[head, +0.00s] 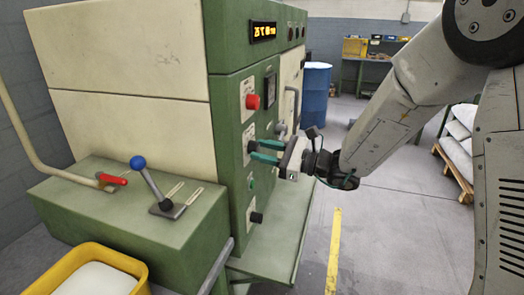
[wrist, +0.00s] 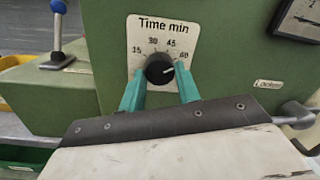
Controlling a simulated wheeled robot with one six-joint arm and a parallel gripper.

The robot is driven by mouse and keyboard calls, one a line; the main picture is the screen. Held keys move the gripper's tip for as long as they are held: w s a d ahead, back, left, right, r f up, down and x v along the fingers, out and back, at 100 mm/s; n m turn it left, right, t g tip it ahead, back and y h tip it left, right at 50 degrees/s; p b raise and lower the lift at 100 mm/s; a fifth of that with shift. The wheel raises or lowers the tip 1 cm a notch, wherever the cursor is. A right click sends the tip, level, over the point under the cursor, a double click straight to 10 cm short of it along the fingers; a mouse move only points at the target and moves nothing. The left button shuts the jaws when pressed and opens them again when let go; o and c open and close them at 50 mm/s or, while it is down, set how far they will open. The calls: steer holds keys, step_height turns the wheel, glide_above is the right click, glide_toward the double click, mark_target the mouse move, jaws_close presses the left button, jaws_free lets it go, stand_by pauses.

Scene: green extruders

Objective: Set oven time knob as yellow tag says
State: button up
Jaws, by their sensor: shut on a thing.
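The time knob (wrist: 159,69) is a black dial on a white plate (wrist: 143,28) marked "Time min", with 15, 30, 45 and 60 around it. Its white pointer mark faces right, roughly toward the 60. My gripper (wrist: 160,88) has its two teal fingers on either side of the knob, shut on it. In the head view my gripper (head: 256,149) reaches the green oven front (head: 228,120) from the right, and its fingers partly hide the knob. I see no yellow tag in either view.
A red button (head: 252,102) sits above the knob; a green button (head: 252,183) and another black knob (head: 256,217) sit below. A lit display (head: 263,31) is at the top. A blue-knobbed lever (head: 138,163) stands left. A green shelf (head: 272,240) juts out below. Open floor lies right.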

steer(key=shift+w+d+r, duration=0.1)
steer(key=shift+w+r, duration=0.1)
steer(key=shift+r, duration=0.05)
stand_by(0.3)
steer(key=o, duration=0.8)
steer(key=shift+o, duration=0.8)
steer(key=shift+f, duration=0.15)
steer(key=shift+s, duration=0.1)
steer(key=v, duration=0.7)
steer(key=shift+d, duration=0.3)
steer(key=shift+s, duration=0.1)
